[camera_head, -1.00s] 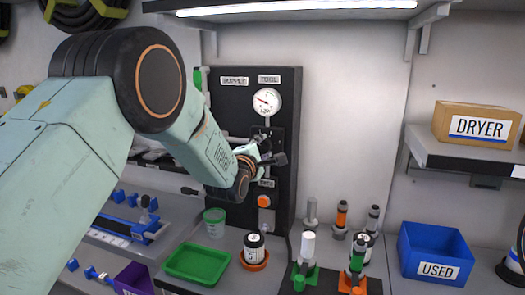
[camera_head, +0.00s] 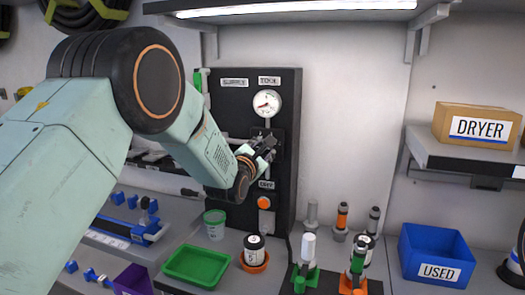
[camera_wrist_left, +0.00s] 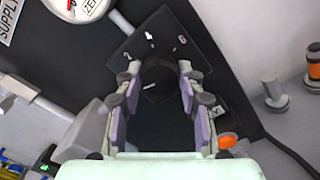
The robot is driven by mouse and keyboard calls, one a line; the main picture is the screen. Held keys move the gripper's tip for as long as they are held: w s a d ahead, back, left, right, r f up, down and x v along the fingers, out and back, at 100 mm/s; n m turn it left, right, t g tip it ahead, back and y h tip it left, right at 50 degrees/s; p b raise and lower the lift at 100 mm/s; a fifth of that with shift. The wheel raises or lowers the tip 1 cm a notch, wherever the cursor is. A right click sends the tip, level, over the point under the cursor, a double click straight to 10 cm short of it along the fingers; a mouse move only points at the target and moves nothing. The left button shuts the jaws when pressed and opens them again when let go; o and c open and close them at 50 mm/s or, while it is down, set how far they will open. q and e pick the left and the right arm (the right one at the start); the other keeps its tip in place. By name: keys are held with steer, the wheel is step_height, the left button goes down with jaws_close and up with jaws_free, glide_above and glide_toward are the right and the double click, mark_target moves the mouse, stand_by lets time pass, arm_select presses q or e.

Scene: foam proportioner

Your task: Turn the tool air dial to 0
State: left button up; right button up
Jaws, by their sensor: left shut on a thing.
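The tool air dial (camera_wrist_left: 157,82) is a dark round knob with a white pointer line, on a black plate with small white marks. My left gripper (camera_wrist_left: 158,90) is shut on it, one finger on each side, in the left wrist view. In the head view my left gripper (camera_head: 266,148) is at the black panel (camera_head: 285,185), below the TOOL label (camera_head: 269,81), and hides most of the dial. The round white gauge (camera_head: 267,103) above it has its red needle pointing left and slightly down. My right gripper is not in view.
An orange button (camera_head: 264,202) sits low on the panel. Below stand a green tray (camera_head: 196,266), a labelled jar (camera_head: 254,246) and several upright bottles. A blue USED bin (camera_head: 436,254) is at right, under a shelf with a DRYER box (camera_head: 476,125).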

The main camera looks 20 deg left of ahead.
arm_select(q)
steer(key=shift+f, duration=0.3)
steer(key=o, duration=0.9)
steer(key=shift+s, duration=0.1)
steer(key=shift+c, duration=0.2)
steer(key=shift+o, duration=1.4)
steer(key=shift+r, duration=0.2)
steer(key=s, duration=1.2)
steer(key=shift+a, duration=0.2)
